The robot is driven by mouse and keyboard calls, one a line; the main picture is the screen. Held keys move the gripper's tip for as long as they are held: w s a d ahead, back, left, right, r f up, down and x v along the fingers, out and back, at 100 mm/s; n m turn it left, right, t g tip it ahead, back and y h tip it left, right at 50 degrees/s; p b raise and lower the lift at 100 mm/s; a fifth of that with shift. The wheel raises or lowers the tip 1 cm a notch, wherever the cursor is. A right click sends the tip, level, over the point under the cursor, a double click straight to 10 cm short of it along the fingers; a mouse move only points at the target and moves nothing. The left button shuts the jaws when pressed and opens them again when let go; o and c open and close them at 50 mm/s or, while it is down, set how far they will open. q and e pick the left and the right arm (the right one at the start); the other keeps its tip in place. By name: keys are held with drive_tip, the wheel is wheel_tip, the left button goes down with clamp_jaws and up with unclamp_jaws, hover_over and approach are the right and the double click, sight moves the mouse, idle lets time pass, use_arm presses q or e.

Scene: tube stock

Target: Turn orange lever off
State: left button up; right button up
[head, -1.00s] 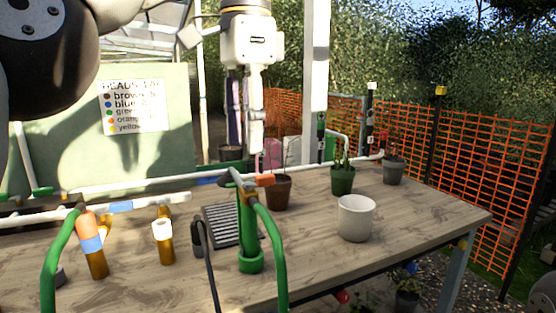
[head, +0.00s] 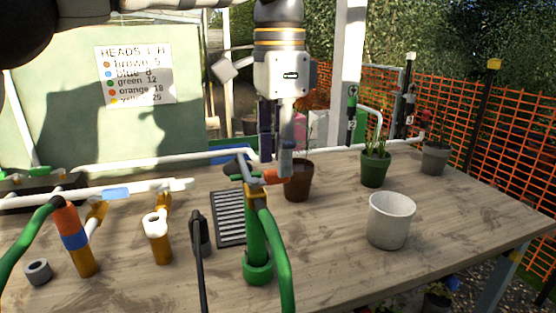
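The orange lever (head: 277,177) sits on the brass tap at the top of a green standpipe (head: 256,225), in the middle of the head view. It points to the right and looks roughly level. My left gripper (head: 277,158) hangs fingers down just above and behind the lever. Its fingertips overlap the lever's upper edge in the picture; I cannot tell whether they touch it. The fingers show close together from this side, so their opening is unclear. My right gripper is not in view.
Green hoses (head: 274,255) run from the standpipe. Beside it are a dark grate (head: 229,218), a white pot (head: 391,220), a brown pot (head: 299,182) and a green plant pot (head: 375,169). Orange-and-blue (head: 74,228) and yellow (head: 157,240) pipe fittings stand left. The table's right front (head: 455,225) is clear.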

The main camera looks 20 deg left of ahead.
sight(261, 204)
use_arm(q)
drive_tip(key=shift+w+f, duration=0.15)
drive_tip(key=shift+f, duration=0.85)
clamp_jaws()
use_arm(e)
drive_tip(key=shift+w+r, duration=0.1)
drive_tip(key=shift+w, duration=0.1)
use_arm(q)
drive_tip(key=shift+s+a+m, duration=0.15)
drive_tip(key=shift+s+m, duration=0.75)
drive_tip(key=shift+m, duration=2.05)
drive_tip(key=shift+s+a+m, duration=0.15)
drive_tip(key=shift+s+m, duration=0.8)
drive_tip(key=shift+m, duration=2.05)
drive_tip(key=shift+s+a+m, duration=0.15)
drive_tip(key=shift+s+m, duration=0.75)
drive_tip(key=shift+m, duration=2.05)
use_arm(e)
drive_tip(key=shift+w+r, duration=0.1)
